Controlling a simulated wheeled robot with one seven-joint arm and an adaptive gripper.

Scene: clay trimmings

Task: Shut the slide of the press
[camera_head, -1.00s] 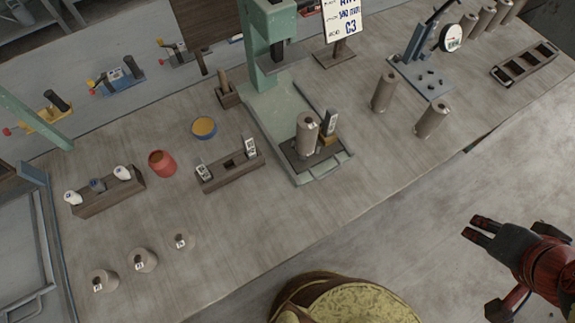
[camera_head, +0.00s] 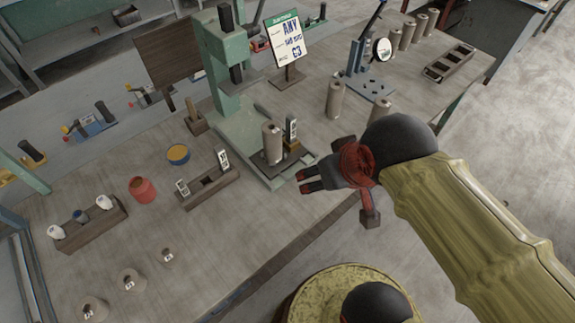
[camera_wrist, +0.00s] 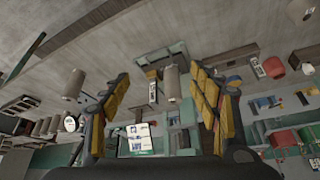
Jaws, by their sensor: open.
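The green press (camera_head: 222,62) stands on the workbench. Its slide, a dark plate (camera_head: 267,160) in a pale green frame, sticks out at the front of the press base. A tan clay cylinder (camera_head: 271,143) and a small upright block with a white label (camera_head: 291,131) stand on the slide. My gripper (camera_head: 306,180) is open and empty, just right of the slide's front end; I cannot tell whether it touches. In the wrist view, the clay cylinder (camera_wrist: 172,83) and the labelled block (camera_wrist: 152,91) show between the open fingers (camera_wrist: 160,88).
Tan cylinders (camera_head: 334,98) stand right of the press. A dark rack (camera_head: 208,188), a red pot (camera_head: 142,189) and a yellow-topped dish (camera_head: 178,154) are at left. A sign (camera_head: 284,45) stands behind. The bench front edge runs below my gripper.

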